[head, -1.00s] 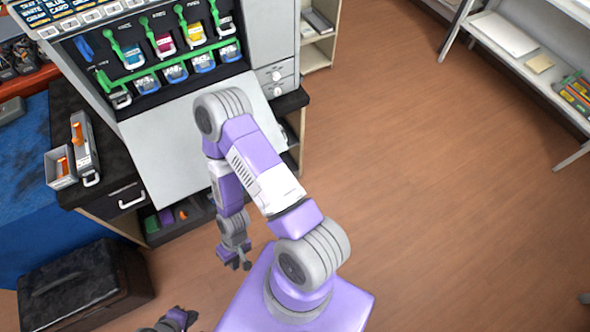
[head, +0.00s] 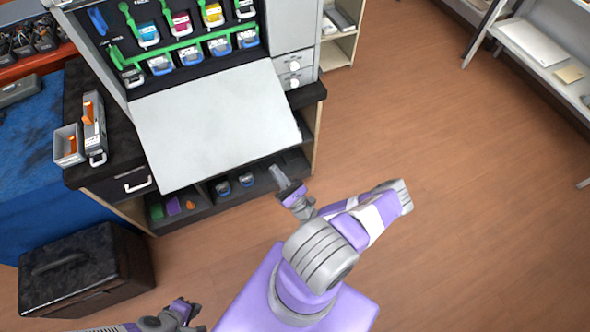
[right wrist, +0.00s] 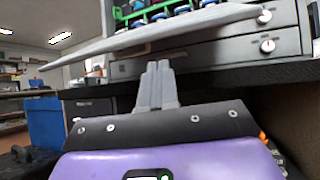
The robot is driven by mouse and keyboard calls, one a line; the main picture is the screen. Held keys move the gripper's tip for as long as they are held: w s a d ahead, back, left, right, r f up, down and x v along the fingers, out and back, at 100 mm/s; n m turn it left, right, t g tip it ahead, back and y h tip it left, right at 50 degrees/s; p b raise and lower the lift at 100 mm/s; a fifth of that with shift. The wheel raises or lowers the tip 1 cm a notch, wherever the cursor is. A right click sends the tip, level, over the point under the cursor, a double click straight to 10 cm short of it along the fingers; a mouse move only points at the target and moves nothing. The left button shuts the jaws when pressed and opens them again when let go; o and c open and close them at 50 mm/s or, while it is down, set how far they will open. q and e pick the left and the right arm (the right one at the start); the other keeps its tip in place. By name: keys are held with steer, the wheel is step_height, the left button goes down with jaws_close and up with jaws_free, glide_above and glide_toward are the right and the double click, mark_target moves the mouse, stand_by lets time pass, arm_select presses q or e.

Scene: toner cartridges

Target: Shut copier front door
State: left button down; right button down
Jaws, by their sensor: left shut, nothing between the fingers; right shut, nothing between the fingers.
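The copier (head: 292,30) stands at the top left of the head view, with its cartridge bay showing. Its front door (head: 215,125) is a light grey panel, folded down and sticking out toward me below the bay. My right gripper (head: 277,174) is shut and empty, just in front of and below the door's near edge. In the right wrist view the shut fingers (right wrist: 158,72) point toward the copier, below the door panel (right wrist: 165,35), seen nearly edge-on. My left gripper (head: 190,308) is at the bottom of the head view, shut and empty, well away from the door.
A dark counter (head: 80,135) carries the copier, with grey bins (head: 68,146) at its left. Below is an open shelf (head: 235,198) with cartridges. A black case (head: 85,270) sits on the floor at left. The floor (head: 440,180) at right is clear up to a shelf rack.

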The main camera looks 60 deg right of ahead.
mark_target(287, 130)
steer(key=s+d+m+g+h, duration=0.3)
steer(key=s+d+m+h, duration=0.25)
steer(key=h, duration=0.25)
steer(key=shift+n, duration=0.55)
steer(key=p+x, duration=0.4)
steer(key=x, duration=0.8)
steer(key=shift+w+f, duration=0.15)
steer(key=shift+w, duration=0.1)
step_height(287, 130, up, 7)
steer(key=p, duration=0.7)
steer(key=shift+a+f, duration=0.1)
steer(key=shift+f, duration=0.15)
